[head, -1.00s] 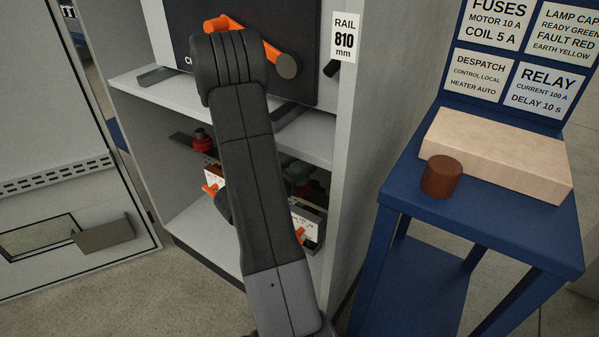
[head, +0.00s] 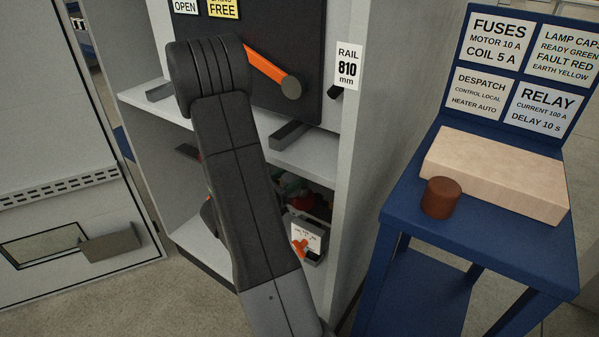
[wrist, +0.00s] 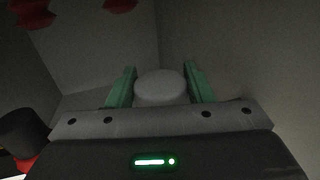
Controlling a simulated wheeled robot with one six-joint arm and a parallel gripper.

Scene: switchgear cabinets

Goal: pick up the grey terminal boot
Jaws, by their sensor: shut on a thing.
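In the wrist view, the grey terminal boot (wrist: 161,87) is a short, pale grey round piece. It sits between the two green fingers of my gripper (wrist: 160,72). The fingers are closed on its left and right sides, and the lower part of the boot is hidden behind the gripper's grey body. In the head view, my dark arm reaches down in front of the cabinet's lower compartment. The gripper and the boot cannot be made out there.
Red parts (wrist: 31,12) hang at the upper left in the wrist view, and a black-and-red piece (wrist: 24,138) is close at left. Cabinet walls are near. A white box with an orange handle (head: 307,238) stands in the lower compartment. A blue table (head: 480,235) is at right.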

